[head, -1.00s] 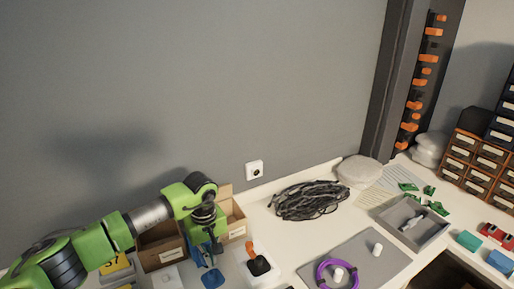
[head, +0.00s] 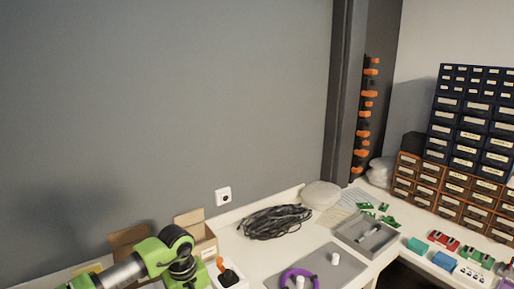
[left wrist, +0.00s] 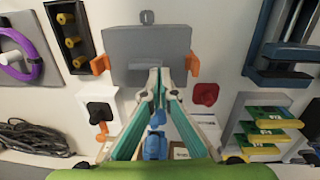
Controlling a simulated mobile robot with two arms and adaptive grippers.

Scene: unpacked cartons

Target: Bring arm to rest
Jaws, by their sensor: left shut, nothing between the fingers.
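My left gripper (left wrist: 156,76) shows in the left wrist view with its teal-lined fingers brought together at the tips, shut and empty. It hangs over the work surface, in front of a grey box with orange clips (left wrist: 148,45). A blue object (left wrist: 155,146) shows between the finger bases, farther down and not gripped. In the head view my green left arm comes in at the lower left, and its gripper end is cut off by the bottom edge. My right gripper is in neither view.
On the white table stand open cardboard boxes (head: 196,228), a black cable coil (head: 273,221), a purple ring (head: 285,279) on a grey mat, and a grey tray (head: 350,229). Drawer cabinets (head: 470,125) stand at the right. A wall socket (head: 223,196) is behind.

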